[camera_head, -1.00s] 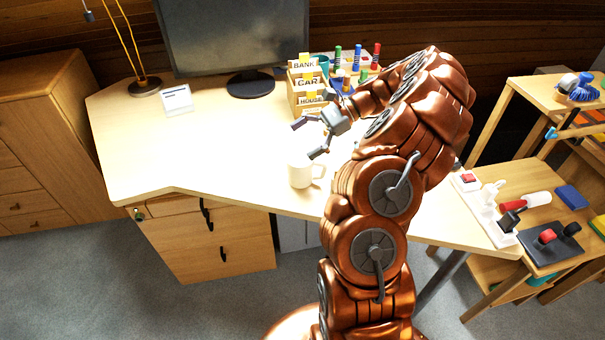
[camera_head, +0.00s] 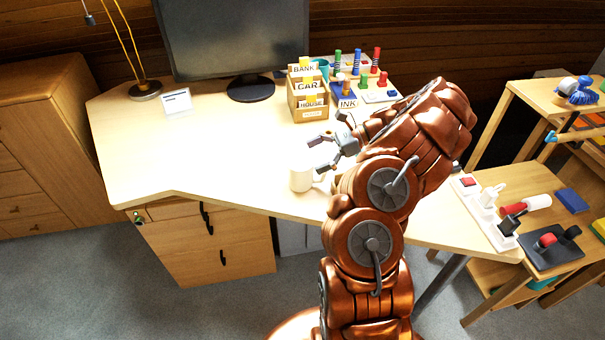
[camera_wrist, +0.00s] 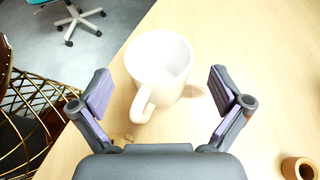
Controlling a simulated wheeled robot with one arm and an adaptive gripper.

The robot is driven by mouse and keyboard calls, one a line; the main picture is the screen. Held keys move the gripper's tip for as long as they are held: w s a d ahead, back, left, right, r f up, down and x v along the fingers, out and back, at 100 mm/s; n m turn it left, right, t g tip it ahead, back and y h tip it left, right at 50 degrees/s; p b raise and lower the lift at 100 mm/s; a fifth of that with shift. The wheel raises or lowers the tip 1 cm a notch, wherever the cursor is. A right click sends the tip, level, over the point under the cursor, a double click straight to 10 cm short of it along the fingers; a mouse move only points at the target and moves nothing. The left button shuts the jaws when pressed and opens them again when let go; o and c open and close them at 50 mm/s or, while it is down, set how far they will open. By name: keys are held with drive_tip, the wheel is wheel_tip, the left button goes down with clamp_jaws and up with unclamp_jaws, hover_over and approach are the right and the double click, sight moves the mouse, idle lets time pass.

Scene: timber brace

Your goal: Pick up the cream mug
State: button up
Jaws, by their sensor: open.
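The cream mug (camera_head: 301,178) stands upright on the desk near its front edge. In the wrist view the mug (camera_wrist: 160,62) lies ahead of my gripper, between the lines of the two fingers, with its handle (camera_wrist: 143,103) toward the gripper. My gripper (camera_head: 316,154) is just above and beside the mug in the head view. In the wrist view my gripper (camera_wrist: 160,92) is open, one finger to each side, and holds nothing. I cannot tell whether it touches the handle. The mug's right side is partly hidden by my arm in the head view.
A card box (camera_head: 310,97), a monitor (camera_head: 233,38) and a small white sign (camera_head: 177,101) stand farther back on the desk (camera_head: 200,150). Coloured pegs stand behind my arm. A white power strip (camera_head: 484,213) lies at the right. The desk's left part is clear.

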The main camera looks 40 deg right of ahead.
sight(287, 168)
drive_tip(key=shift+p+x, duration=0.35)
drive_tip(key=shift+x, duration=1.55)
drive_tip(key=shift+s, duration=0.1)
drive_tip(key=c, duration=1.7)
